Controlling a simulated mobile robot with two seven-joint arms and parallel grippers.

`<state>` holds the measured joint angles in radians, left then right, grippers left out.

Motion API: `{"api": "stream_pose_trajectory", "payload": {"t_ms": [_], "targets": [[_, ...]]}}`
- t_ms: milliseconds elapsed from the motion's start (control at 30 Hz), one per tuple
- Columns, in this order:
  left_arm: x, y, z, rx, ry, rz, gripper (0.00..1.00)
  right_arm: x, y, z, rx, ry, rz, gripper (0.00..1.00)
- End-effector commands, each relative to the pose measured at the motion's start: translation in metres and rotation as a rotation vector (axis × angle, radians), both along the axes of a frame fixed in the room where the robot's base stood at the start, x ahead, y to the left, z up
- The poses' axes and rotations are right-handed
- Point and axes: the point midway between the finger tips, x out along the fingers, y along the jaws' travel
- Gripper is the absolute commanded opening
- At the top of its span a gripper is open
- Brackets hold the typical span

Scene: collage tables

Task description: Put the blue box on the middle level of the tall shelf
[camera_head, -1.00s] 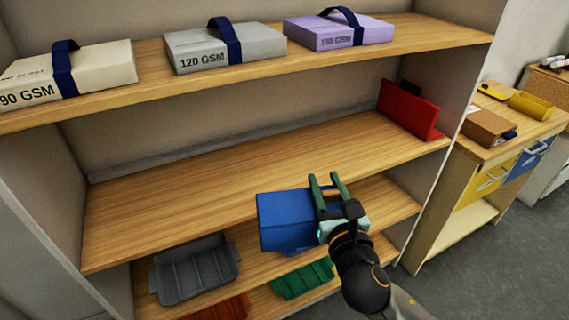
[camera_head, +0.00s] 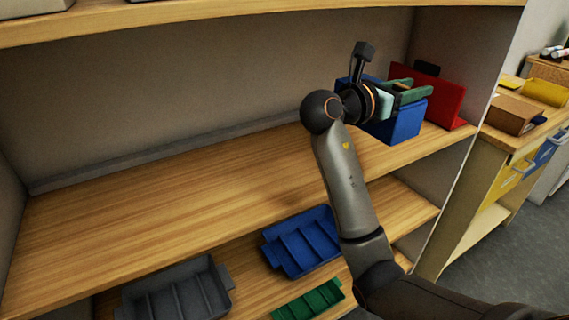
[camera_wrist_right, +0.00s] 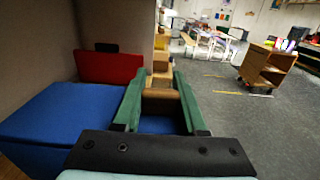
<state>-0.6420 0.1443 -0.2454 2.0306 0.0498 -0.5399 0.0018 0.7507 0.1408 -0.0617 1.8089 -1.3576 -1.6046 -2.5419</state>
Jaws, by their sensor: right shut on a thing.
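The blue box (camera_head: 402,124) is at the right end of the tall shelf's middle level (camera_head: 190,205), close in front of a red upright object (camera_head: 446,100). My right gripper (camera_head: 420,91), with green fingers, is shut on the box near its top. In the right wrist view the blue box (camera_wrist_right: 48,115) fills the left side, and some blue shows between the fingers (camera_wrist_right: 156,95). My gripper and arm hide part of the box in the head view. I cannot tell whether its underside touches the board. My left gripper is not in view.
The middle level is clear to the left. Below it lie a grey tray (camera_head: 180,292), a blue tray (camera_head: 304,243) and a green tray (camera_head: 308,301). The shelf's side panel (camera_head: 492,62) is close on the right, beside a cabinet (camera_head: 470,195) with drawers.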

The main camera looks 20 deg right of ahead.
Motion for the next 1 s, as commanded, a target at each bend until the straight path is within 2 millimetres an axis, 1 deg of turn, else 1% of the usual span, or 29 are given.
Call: {"api": "stream_pose_trajectory", "payload": {"t_ms": [33, 167, 267, 533, 567, 600, 700, 800, 1000], "targets": [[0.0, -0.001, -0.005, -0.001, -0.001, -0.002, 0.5, -0.001, -0.001, -0.002, -0.001, -0.003, -0.016, 0.0], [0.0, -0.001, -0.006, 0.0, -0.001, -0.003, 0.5, 0.003, 0.005, -0.006, -0.002, 0.001, -0.031, 0.0], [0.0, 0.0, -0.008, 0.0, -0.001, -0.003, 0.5, 0.014, 0.018, -0.013, -0.002, 0.002, -0.03, 0.0], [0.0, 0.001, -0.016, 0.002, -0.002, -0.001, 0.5, 0.057, 0.066, -0.042, -0.002, 0.002, -0.028, 0.0], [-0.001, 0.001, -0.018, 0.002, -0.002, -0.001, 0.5, 0.061, 0.071, -0.047, -0.004, 0.003, -0.028, 0.0], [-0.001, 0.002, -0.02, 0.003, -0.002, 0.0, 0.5, 0.065, 0.075, -0.057, -0.004, 0.005, -0.028, 0.0], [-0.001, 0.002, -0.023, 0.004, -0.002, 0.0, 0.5, 0.074, 0.086, -0.075, -0.003, 0.003, -0.029, 0.0], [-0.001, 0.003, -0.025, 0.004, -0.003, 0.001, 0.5, 0.081, 0.095, -0.087, -0.004, 0.001, -0.028, 0.0], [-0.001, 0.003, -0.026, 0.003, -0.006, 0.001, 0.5, 0.087, 0.101, -0.096, -0.003, -0.003, -0.029, 0.0]]}}
